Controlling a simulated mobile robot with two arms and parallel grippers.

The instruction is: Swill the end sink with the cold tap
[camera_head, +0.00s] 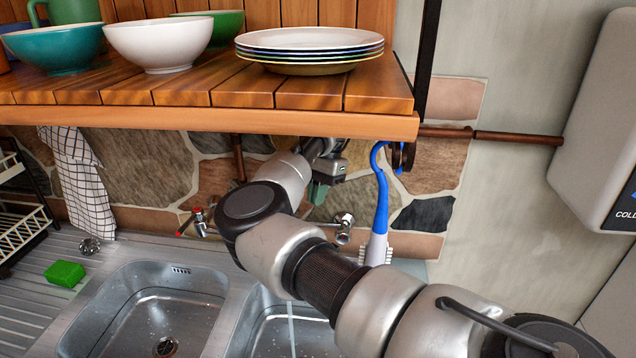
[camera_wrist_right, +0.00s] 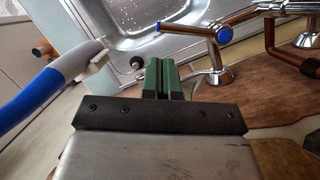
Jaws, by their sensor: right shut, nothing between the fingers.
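My right gripper (camera_head: 318,192) is shut and empty, under the wooden shelf by the wall. Its green fingertips also show in the right wrist view (camera_wrist_right: 164,68), apart from the blue-capped cold tap (camera_wrist_right: 224,34), which is to their right. This chrome tap also shows in the head view (camera_head: 343,228); my arm hides its spout. The end sink (camera_head: 262,335), the right basin, is partly hidden by my arm. A thin pale line (camera_head: 291,328) in it looks like running water. Its drain (camera_wrist_right: 137,62) shows in the wrist view. My left gripper is not in view.
A blue-handled brush (camera_head: 381,200) hangs beside the end sink. The shelf (camera_head: 200,92) with bowls and plates (camera_head: 310,45) overhangs my gripper. The left basin (camera_head: 150,305) and a red-handled tap (camera_head: 196,222) are to the left, with a green sponge (camera_head: 65,273).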

